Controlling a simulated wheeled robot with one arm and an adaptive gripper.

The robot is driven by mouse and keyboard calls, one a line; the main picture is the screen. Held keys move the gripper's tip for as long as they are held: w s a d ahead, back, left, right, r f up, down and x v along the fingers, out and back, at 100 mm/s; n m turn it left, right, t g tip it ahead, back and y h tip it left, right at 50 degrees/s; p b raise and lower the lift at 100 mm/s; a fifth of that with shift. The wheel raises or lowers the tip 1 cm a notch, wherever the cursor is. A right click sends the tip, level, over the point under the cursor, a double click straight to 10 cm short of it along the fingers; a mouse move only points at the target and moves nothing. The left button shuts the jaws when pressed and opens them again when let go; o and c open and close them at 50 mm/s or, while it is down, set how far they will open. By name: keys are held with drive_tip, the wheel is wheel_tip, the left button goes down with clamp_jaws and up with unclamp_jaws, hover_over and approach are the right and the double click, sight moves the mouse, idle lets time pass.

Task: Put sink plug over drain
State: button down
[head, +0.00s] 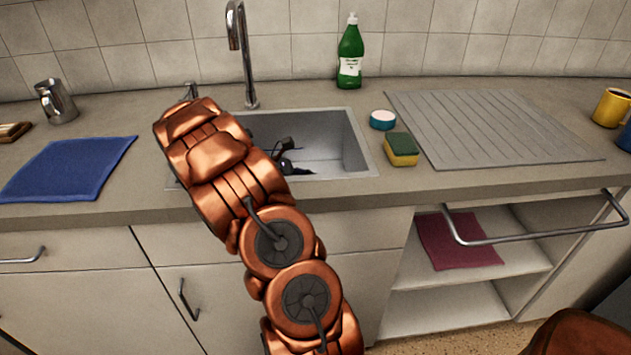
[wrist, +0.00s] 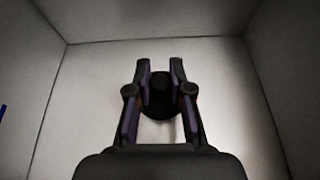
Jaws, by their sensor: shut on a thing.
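The sink plug (wrist: 160,98) is a dark, round piece with a raised knob, seen in the wrist view between my fingers. My gripper (wrist: 160,68) is shut on it. In the head view my gripper (head: 288,162) is down inside the sink (head: 352,140), and the plug cannot be told apart from the dark fingers. In the wrist view the pale sink floor (wrist: 90,90) lies beyond the fingers, with a small shadow by the plug. I cannot tell whether the plug touches the floor. The drain is not visible; the gripper, plug or arm may hide it.
A tap (head: 240,50) stands behind the sink. A green bottle (head: 350,55), a blue-white round tub (head: 383,120) and a sponge (head: 401,149) are right of it, beside a ribbed draining board (head: 490,125). A blue cloth (head: 70,168) lies left. Sink walls (wrist: 35,90) surround my gripper.

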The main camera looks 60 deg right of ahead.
drive_tip(key=shift+f, duration=0.55)
drive_tip(key=c, duration=1)
unclamp_jaws()
drive_tip(key=shift+o, duration=0.2)
wheel_tip(320, 180, up, 10)
drive_tip(key=shift+r, duration=0.1)
